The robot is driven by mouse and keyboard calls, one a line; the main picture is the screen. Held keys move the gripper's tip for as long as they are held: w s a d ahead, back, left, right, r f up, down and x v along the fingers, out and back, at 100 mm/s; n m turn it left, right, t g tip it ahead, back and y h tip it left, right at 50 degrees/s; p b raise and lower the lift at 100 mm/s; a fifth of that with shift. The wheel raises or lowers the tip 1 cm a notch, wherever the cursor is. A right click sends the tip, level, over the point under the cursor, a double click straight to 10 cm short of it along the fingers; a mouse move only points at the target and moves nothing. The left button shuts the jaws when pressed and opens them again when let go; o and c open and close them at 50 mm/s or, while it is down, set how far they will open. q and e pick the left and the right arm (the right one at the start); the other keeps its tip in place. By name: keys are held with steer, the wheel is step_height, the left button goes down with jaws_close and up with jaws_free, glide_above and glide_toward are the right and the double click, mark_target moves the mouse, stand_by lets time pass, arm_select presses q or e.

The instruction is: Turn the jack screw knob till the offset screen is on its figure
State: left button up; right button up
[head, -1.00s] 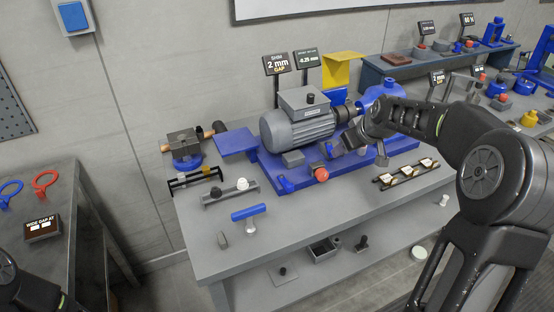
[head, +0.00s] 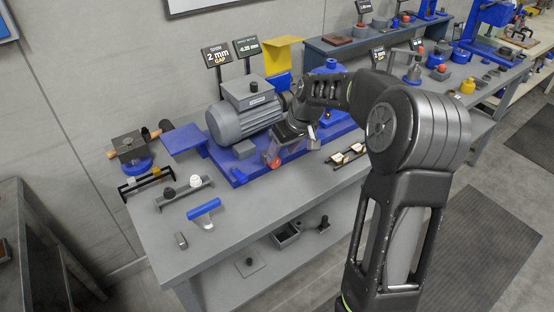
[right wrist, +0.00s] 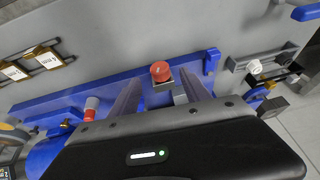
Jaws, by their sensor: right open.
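A red round knob (head: 274,163) stands on a small block at the front edge of the blue base (head: 240,176), below the grey motor (head: 240,118). The knob also shows in the right wrist view (right wrist: 161,71). My right gripper (head: 283,152) is open over it. In the right wrist view its two fingers (right wrist: 160,84) point towards the knob, one to each side, with gaps; contact is not visible. The offset screen (head: 246,46) stands behind the motor; its small digits seem to read -0.25 mm. My left gripper is out of view.
A second screen (head: 215,55) reads 2 mm gap. A second red-topped knob (right wrist: 91,106) is at the left in the right wrist view. A blue-handled tool (head: 204,210) lies at the bench's front. A shim rack (head: 347,154) lies right of the base.

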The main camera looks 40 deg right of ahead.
mark_target(277, 161)
steer(key=x, duration=0.5)
steer(key=shift+w+f+p, duration=0.1)
steer(key=shift+f+p, duration=0.25)
steer(key=shift+c, duration=0.4)
jaws_close()
